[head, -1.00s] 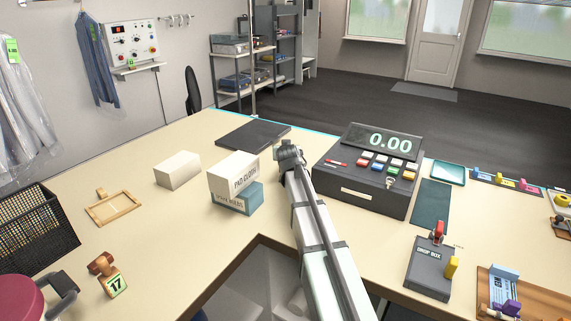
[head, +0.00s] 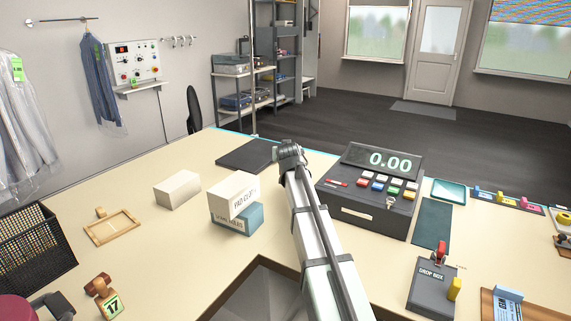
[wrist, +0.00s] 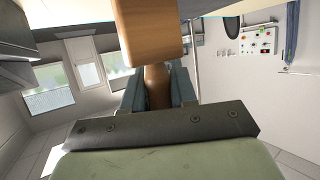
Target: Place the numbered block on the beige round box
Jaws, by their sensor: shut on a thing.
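My gripper (head: 290,152) is over the counter, left of the cash register, pointing away from the head camera. In the wrist view, its fingers (wrist: 157,88) are shut around the narrow neck of a wooden, stamp-like piece (wrist: 150,32). That piece is hidden in the head view, and no number shows on the side I see. Another wooden stamp-like block (head: 101,286), with a green-edged "17" face (head: 113,306), stands at the lower left of the counter, far from my gripper. I cannot make out a beige round box in either view.
A white box (head: 231,187) sits askew on a blue box (head: 240,221), just left of my arm. The cash register (head: 368,190) is close on the right. A dark flat pad (head: 243,156) and a cream box (head: 177,188) lie left. A black mesh basket (head: 36,240) stands at far left.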

